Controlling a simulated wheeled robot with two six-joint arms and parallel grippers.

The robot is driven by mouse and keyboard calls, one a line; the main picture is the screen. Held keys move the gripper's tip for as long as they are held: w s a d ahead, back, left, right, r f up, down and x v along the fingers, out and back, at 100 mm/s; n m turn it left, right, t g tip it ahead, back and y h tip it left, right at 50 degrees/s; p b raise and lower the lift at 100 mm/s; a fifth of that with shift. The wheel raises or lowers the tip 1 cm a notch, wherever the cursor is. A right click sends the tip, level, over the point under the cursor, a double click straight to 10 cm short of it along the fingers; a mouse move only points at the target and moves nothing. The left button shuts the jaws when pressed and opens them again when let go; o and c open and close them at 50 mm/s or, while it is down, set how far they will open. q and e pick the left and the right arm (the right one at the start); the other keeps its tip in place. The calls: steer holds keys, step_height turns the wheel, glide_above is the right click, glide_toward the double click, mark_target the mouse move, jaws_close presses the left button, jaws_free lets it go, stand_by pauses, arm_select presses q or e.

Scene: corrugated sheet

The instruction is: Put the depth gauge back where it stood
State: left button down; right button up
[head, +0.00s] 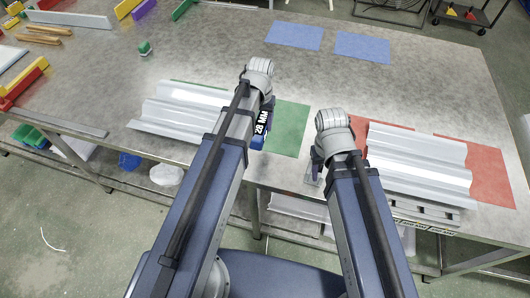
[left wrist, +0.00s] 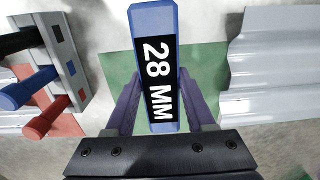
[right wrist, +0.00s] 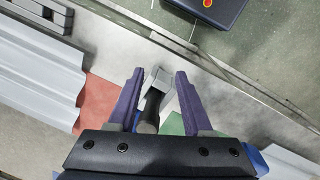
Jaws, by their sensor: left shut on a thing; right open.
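The depth gauge is a blue block with a black "28 MM" label (left wrist: 157,75), and its label also shows in the head view (head: 262,122). My left gripper (left wrist: 155,112) is shut on it, and it is over the green mat (head: 290,128), beside the left corrugated sheet (head: 185,108). Whether its lower end touches anything is hidden. My right gripper (right wrist: 160,85) is open near the table's front edge. A grey piece with a black handle (right wrist: 152,100) shows between its fingers, and I cannot tell whether they touch it.
A second corrugated sheet (head: 420,165) lies on a red mat (head: 490,178) at the right. A grey holder (left wrist: 68,50) with black, blue and red rods shows in the left wrist view. Two blue sheets (head: 362,47) lie behind, with clear table in the middle.

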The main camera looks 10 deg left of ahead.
arm_select(q)
steer(key=shift+f, duration=0.1)
step_height(320, 180, down, 10)
steer(key=b, duration=0.9)
steer(key=shift+b, duration=0.3)
arm_select(e)
step_height(320, 180, down, 10)
steer(key=shift+f, duration=0.1)
arm_select(q)
steer(key=shift+f, duration=0.15)
arm_select(e)
steer(key=shift+f, duration=0.2)
arm_select(q)
steer(key=shift+c, duration=1.3)
jaws_free()
arm_select(e)
steer(key=shift+r, duration=0.1)
arm_select(q)
step_height(320, 180, up, 13)
steer(key=p, duration=1.2)
steer(key=shift+f, duration=0.2)
steer(key=s+d+m+y, duration=0.1)
steer(key=s+d+m, duration=0.2)
steer(key=s+d, duration=0.7)
steer(key=s, duration=0.4)
steer(key=shift+s+d, duration=0.2)
arm_select(e)
step_height(320, 180, up, 12)
steer(key=shift+r, duration=0.15)
